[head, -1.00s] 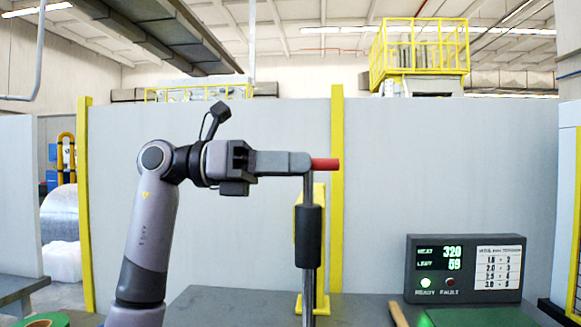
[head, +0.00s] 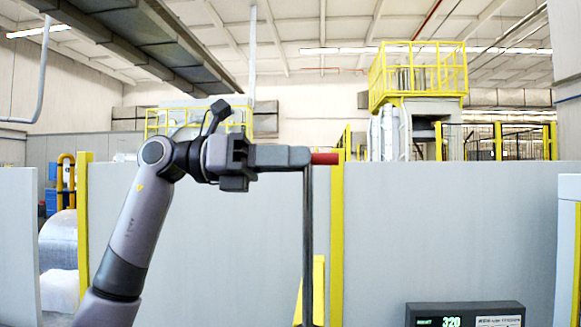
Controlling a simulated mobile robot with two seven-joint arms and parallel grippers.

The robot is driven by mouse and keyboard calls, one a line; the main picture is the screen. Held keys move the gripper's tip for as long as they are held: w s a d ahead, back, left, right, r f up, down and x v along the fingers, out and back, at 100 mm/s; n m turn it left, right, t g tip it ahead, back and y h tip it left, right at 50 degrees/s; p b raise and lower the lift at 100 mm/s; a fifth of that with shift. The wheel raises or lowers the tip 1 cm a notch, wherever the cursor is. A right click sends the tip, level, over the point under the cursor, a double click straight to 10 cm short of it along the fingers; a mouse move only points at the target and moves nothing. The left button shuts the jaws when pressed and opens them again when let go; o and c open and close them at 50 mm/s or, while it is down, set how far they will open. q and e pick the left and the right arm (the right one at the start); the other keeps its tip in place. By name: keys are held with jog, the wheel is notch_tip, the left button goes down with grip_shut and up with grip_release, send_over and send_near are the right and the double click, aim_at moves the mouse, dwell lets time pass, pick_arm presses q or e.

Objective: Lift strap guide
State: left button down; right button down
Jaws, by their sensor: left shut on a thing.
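The strap guide (head: 307,240) shows in the head view as a thin, dark upright rod with a red piece (head: 324,158) sticking out to the right at its top. My left gripper (head: 284,156) comes in level from the left and is shut at the top of the guide, next to the red piece. The grip hides how the rod and red piece join. The rod runs straight down and leaves the bottom of the picture, so its lower end and base are hidden. My right gripper is not in view.
A dark display box (head: 465,313) shows at the bottom right, cut off by the edge. A yellow stand (head: 318,290) is behind the rod. A grey partition wall (head: 450,230) with yellow posts spans the back. The space around the gripper looks clear.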

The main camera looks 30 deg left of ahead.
pick_arm(q)
jog(key=shift+s+a+r, duration=0.1)
jog(key=shift+r, duration=0.5)
jog(key=c, duration=1.1)
grip_release()
jog(key=shift+o, duration=0.2)
jog(key=shift+f, duration=0.1)
jog(key=shift+s+a, duration=0.1)
jog(key=shift+a, duration=0.2)
jog(key=b+v, duration=0.1)
jog(key=v, duration=0.5)
jog(key=shift+s+a, duration=0.2)
